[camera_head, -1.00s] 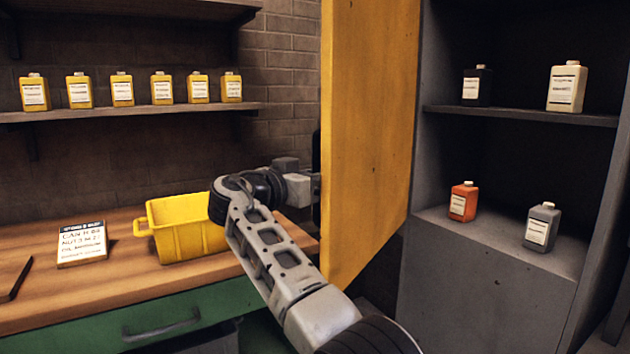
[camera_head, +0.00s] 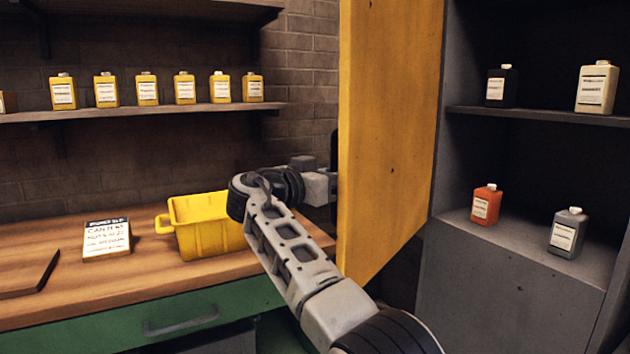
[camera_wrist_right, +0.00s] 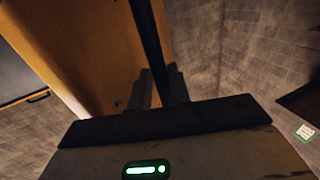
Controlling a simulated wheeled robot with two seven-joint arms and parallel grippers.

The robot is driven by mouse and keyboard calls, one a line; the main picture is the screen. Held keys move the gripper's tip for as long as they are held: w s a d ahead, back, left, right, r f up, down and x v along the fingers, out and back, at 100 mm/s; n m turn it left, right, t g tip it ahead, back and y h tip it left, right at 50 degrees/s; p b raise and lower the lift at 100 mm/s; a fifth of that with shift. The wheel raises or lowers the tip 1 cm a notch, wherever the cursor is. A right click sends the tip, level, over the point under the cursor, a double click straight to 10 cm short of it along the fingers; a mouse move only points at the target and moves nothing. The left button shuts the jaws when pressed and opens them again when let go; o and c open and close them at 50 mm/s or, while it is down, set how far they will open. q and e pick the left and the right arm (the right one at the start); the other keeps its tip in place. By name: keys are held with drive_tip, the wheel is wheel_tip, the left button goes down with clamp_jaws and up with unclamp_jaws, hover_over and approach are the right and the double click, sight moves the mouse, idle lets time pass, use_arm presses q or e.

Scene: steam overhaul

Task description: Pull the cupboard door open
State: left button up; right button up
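The yellow cupboard door (camera_head: 388,140) stands wide open at the left of the grey cupboard (camera_head: 500,285), whose shelves are exposed. My right arm reaches to the door's free edge in the head view, and the fingertips are hidden behind that edge. In the right wrist view the door (camera_wrist_right: 85,50) is at the left. A dark upright bar handle (camera_wrist_right: 150,40) runs down between the fingers of my right gripper (camera_wrist_right: 158,88), which look closed around it. My left gripper is out of view.
A wooden-topped green bench (camera_head: 170,285) stands left of the door, with a yellow bin (camera_head: 205,235) close to my right arm and a white sign (camera_head: 107,238). Several yellow bottles line the wall shelf (camera_head: 150,112). The cupboard holds an orange bottle (camera_head: 486,205), a grey one (camera_head: 567,235) and others.

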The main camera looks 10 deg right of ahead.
use_arm(q)
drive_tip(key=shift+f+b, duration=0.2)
drive_tip(key=shift+b, duration=0.25)
use_arm(e)
drive_tip(key=v, duration=1.5)
drive_tip(key=shift+a, duration=0.15)
drive_tip(key=shift+s, duration=0.15)
